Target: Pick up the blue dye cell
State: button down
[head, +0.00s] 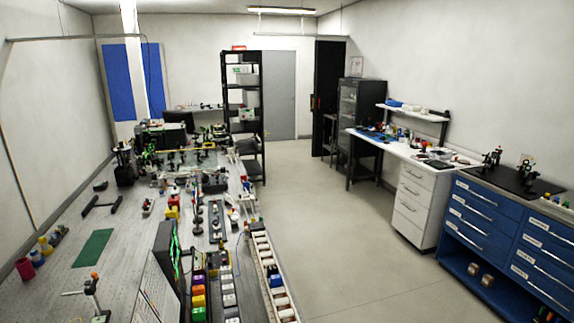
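On the long bench at the left, a small blue item (275,281) sits among pale round pieces in a narrow tray (261,258) along the bench's right edge. It is too small to tell whether it is the blue dye cell. I cannot make out a clearly blue one in that row. My gripper is not in view.
A dark monitor (168,256) stands left of the coloured blocks. A green mat (93,248) lies on the bench. The floor aisle (325,230) is clear. Blue drawer cabinets (505,235) and a white drawer unit (416,200) line the right side.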

aim_at(275, 280)
jog(key=u, duration=0.9)
jog(key=i+l+u, duration=0.2)
jog(key=l+u, duration=0.2)
jog(key=i+l+u, duration=0.15)
jog(key=l+u, duration=0.2)
jog(key=i+l+u, duration=0.1)
jog(key=l+u, duration=0.65)
jog(key=l, duration=0.15)
jog(key=l+u, duration=0.15)
jog(key=l, duration=1.4)
